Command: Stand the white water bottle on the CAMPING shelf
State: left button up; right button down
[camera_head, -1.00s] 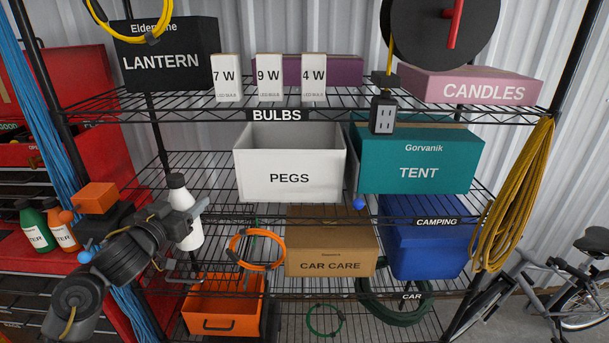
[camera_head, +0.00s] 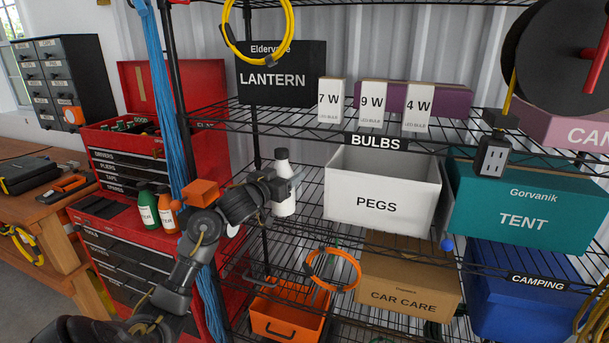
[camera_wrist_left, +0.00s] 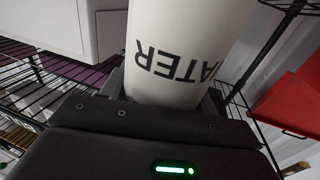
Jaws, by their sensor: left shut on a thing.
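The white water bottle (camera_head: 284,186) has a dark cap and stands upright in my left gripper (camera_head: 282,190). The gripper is shut on it, at the left end of the middle shelf. In the left wrist view the bottle (camera_wrist_left: 182,50) fills the upper middle, with its lettering upside down. The CAMPING shelf (camera_head: 405,240) is the middle wire shelf, with its label (camera_head: 538,283) at the right. I cannot tell whether the bottle's base touches the shelf wires. My right gripper is not in view.
The white PEGS box (camera_head: 382,208) and teal TENT box (camera_head: 524,220) stand on the middle shelf, right of the bottle. A rack post and blue cords (camera_head: 168,90) are at the left. Bare wire shows between the bottle and the PEGS box. The LANTERN box (camera_head: 281,80) is above.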

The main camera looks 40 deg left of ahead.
pick_arm(q)
jog(key=w+f+p, duration=0.3)
jog(key=w, duration=0.4)
jog(key=shift+w+a+f, duration=0.15)
jog(key=shift+w+a, duration=0.2)
jog(key=shift+a, duration=0.05)
jog(key=shift+f, duration=0.1)
jog(key=o, duration=1.3)
jog(key=s+b, duration=0.1)
jog(key=s, duration=0.3)
jog(key=s+d+b, duration=0.1)
jog(key=s, duration=0.3)
jog(key=s+b, duration=0.1)
jog(key=s, duration=0.3)
jog(key=shift+d, duration=0.15)
